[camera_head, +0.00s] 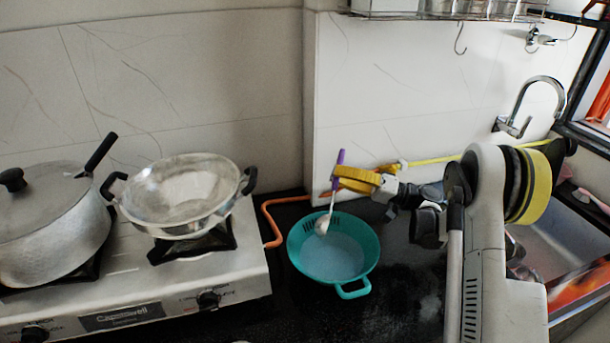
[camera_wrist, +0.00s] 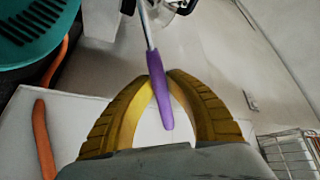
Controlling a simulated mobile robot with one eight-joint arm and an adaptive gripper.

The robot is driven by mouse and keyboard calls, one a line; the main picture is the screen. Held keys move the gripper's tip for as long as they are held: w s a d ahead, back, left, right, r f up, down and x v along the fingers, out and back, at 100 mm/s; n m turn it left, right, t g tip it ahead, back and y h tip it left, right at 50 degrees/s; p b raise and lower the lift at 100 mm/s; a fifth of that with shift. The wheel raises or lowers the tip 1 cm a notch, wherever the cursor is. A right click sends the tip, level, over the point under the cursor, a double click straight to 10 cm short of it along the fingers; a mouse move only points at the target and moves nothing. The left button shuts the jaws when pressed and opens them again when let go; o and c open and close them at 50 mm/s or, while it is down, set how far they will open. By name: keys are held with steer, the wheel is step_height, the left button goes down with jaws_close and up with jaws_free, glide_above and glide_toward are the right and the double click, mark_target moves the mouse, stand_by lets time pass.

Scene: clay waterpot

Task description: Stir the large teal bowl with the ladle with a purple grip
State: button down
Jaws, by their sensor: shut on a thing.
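The large teal bowl (camera_head: 364,262) stands on the dark counter, with a handle at its front and slots in its far wall. Part of it shows at the upper left of the wrist view (camera_wrist: 40,22). My gripper (camera_head: 352,180) is above and behind the bowl, its yellow fingers shut on the purple grip of the ladle (camera_head: 341,157). The grip also shows between the fingers in the wrist view (camera_wrist: 160,92). The ladle hangs steeply, its pale head (camera_head: 322,225) over the bowl's far left inner side. I cannot tell whether the head touches the bowl.
A gas stove (camera_head: 125,285) stands left of the bowl, with a lidded pot (camera_head: 50,245) and a metal pan (camera_head: 185,190) on it. An orange hose (camera_head: 270,222) runs beside the bowl. The tiled wall is close behind; a sink (camera_head: 560,235) is at the right.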

steer(key=shift+s+d+f, duration=0.1)
steer(key=shift+s+d, duration=0.05)
steer(key=shift+d, duration=0.05)
steer(key=shift+s+d+f+t+y+b, duration=0.2)
steer(key=shift+s+d+t+y+b, duration=0.05)
steer(key=shift+d+y+b, duration=0.55)
steer(key=shift+s+d+f+t+y+b, duration=0.15)
steer(key=shift+s+d+t+y+b, duration=0.1)
steer(key=shift+d+y+b, duration=0.5)
steer(key=shift+a, duration=0.1)
steer(key=shift+r, duration=0.1)
stand_by(0.5)
